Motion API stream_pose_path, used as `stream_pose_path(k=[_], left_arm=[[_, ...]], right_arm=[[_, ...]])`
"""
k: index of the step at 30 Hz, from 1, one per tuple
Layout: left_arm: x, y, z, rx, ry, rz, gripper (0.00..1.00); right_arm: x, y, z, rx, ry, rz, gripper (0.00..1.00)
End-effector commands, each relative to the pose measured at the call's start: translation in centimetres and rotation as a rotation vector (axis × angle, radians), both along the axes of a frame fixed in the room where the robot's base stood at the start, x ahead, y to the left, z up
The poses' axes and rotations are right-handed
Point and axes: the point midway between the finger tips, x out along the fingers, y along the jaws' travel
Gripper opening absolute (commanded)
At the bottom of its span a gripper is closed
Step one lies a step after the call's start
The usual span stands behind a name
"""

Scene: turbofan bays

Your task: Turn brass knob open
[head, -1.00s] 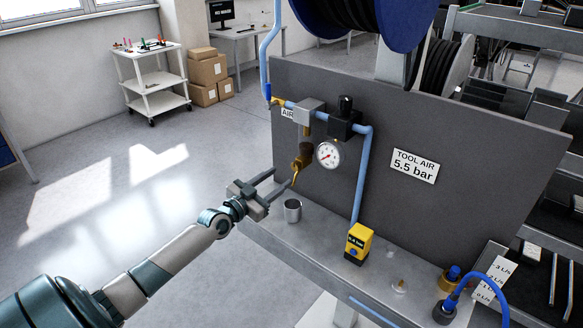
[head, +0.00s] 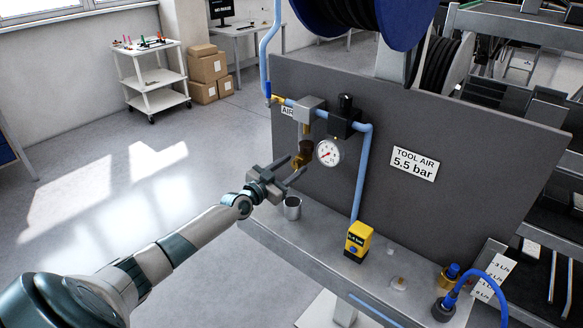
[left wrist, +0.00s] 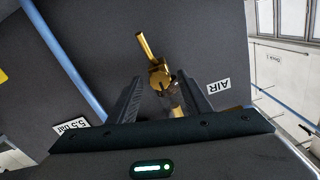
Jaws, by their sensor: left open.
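In the head view the handle is not clearly visible near the fingers. My right gripper is not in view.
A metal cup (head: 293,208) stands on the bench ledge (head: 320,238) just below my left gripper. A round gauge (head: 328,152) and a blue pipe (head: 362,180) are close on the right. A yellow box (head: 358,242) stands farther right. Open floor lies to the left.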

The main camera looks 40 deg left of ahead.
Motion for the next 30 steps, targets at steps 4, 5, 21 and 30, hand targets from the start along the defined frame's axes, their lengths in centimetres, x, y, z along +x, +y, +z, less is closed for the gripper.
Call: stream_pose_path(k=[4, 5, 21, 30], left_arm=[[0.0, 0.0, 0.0, 0.000, 0.000, 0.000, 0.28], [0.0, 0.0, 0.0, 0.000, 0.000, 0.000, 0.21], [0.0, 0.0, -0.1, -0.057, 0.005, -0.001, 0.04], [0.0, 0.0, -0.2, -0.235, 0.018, 0.000, 0.04]], right_arm=[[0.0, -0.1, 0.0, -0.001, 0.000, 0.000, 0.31], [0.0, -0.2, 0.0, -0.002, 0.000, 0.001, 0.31], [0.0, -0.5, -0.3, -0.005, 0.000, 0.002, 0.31], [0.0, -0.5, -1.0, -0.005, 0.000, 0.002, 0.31]])
